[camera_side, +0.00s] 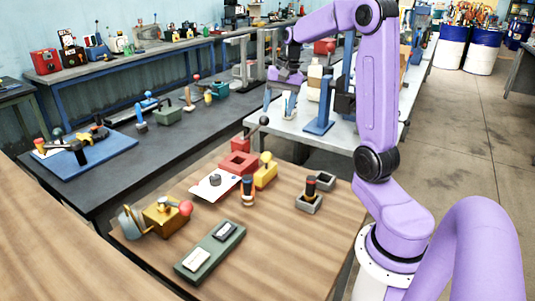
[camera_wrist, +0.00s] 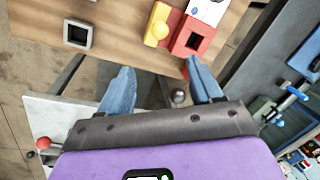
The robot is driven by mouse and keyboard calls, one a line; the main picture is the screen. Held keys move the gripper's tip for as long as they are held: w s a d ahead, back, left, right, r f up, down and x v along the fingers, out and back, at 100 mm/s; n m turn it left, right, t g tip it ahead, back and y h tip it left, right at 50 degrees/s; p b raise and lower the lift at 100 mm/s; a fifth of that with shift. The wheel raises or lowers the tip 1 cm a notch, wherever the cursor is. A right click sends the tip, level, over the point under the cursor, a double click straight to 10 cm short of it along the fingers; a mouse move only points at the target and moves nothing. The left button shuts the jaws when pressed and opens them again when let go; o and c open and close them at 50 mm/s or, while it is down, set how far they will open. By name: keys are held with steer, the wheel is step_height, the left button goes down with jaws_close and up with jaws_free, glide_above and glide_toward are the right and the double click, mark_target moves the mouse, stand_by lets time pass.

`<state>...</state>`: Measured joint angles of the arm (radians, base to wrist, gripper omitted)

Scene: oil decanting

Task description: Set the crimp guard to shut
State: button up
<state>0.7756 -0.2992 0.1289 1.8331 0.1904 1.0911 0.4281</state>
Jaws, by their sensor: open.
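No part is clearly marked as the crimp guard. A red block with a raised dark lever (camera_side: 252,132) ending in a dark ball knob stands at the far edge of the wooden table; I cannot tell whether it is the guard. In the wrist view a dark ball knob (camera_wrist: 180,97) shows between and below my fingers, apart from them. My gripper (camera_side: 287,88) is raised beyond that edge, in front of the grey bench. In the wrist view my gripper (camera_wrist: 160,82) has its two blue fingers spread wide with nothing held.
A red open-topped box (camera_side: 238,164) and a yellow block with a knob (camera_side: 265,172) stand close to the lever. Grey square holders (camera_side: 308,203), a brass fixture with a red ball (camera_side: 165,215) and a green tray (camera_side: 210,252) share the wooden table (camera_side: 270,255). A blue stand (camera_side: 319,126) is right of my gripper.

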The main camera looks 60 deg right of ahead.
mark_target(268, 153)
steer(key=w+f, duration=0.1)
steer(key=f, duration=0.4)
steer(key=a+f, duration=0.1)
steer(key=f, duration=0.5)
steer(key=w+a+f, duration=0.1)
steer(key=f, duration=0.4)
steer(key=shift+w+f, duration=0.3)
